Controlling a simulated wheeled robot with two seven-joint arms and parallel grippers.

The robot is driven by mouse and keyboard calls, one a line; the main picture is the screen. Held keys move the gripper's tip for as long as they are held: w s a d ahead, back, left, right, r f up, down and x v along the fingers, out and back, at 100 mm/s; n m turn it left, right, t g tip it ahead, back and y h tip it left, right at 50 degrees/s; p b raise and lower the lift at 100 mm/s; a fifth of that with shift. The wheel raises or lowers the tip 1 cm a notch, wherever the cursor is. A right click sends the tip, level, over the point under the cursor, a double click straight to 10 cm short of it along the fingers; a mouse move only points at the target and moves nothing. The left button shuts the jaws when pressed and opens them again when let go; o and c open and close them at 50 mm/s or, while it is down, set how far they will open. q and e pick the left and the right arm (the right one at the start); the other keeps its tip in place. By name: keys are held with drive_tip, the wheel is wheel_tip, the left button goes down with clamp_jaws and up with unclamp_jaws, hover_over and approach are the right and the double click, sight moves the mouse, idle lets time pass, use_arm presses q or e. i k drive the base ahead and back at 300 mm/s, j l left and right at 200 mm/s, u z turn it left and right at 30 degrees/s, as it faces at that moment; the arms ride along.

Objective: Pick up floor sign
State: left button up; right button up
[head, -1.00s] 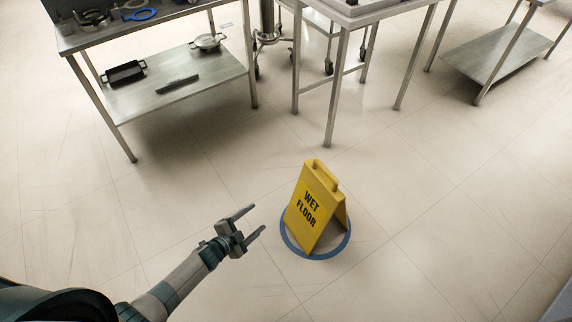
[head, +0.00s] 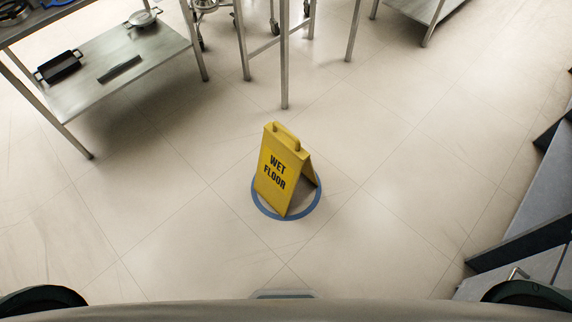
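The yellow floor sign (head: 276,171) with black "WET FLOOR" lettering stands upright on the floor in the middle of the head view. It is an open A-frame with a handle loop at its top. It stands within a blue ring (head: 305,211) on the floor. Neither of my grippers is in view. Nothing touches the sign.
A steel table with a lower shelf (head: 90,105) stands at the upper left, with a black pan (head: 58,66) and a pot (head: 143,19) on the shelf. More table legs stand behind the sign. Grey cabinets (head: 525,215) are at the right. Floor around the sign is clear.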

sight(282, 158)
drive_tip(key=u, duration=0.7)
drive_tip(key=i+l+u, duration=0.15)
drive_tip(key=l+u, duration=0.55)
drive_tip(key=i+l+u, duration=0.1)
drive_tip(key=l+u, duration=0.4)
drive_tip(key=l, duration=0.6)
drive_tip(key=l+u, duration=0.15)
drive_tip(key=l, duration=0.6)
drive_tip(key=k+l+u, duration=0.15)
drive_tip(key=l, duration=1.1)
drive_tip(key=k+l, duration=0.1)
drive_tip(key=l, duration=0.45)
